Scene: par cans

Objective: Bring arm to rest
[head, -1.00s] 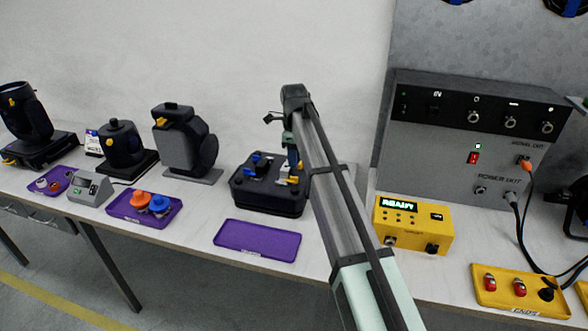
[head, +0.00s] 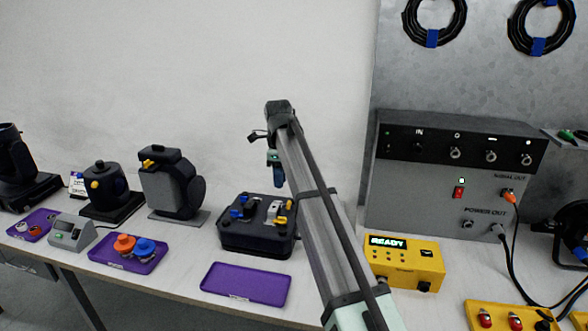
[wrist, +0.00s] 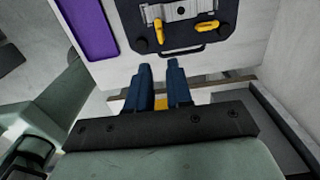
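My arm reaches up and forward in the head view. My gripper (head: 278,186) hangs from its end, pointing down above the back of a black case (head: 240,240). In the wrist view my gripper's two blue fingers (wrist: 159,66) stand apart with a narrow gap and nothing held between them. The case also shows ahead of the fingertips in the wrist view (wrist: 205,32), with yellow latches and a metal clamp on top. The fingers look clear of the case.
An empty purple tray (head: 245,283) lies in front of the case. A purple tray (head: 105,255) with orange and blue knobs is further left, near stage-light units. A yellow READY box (head: 403,262) and grey power unit (head: 425,195) with cables stand right.

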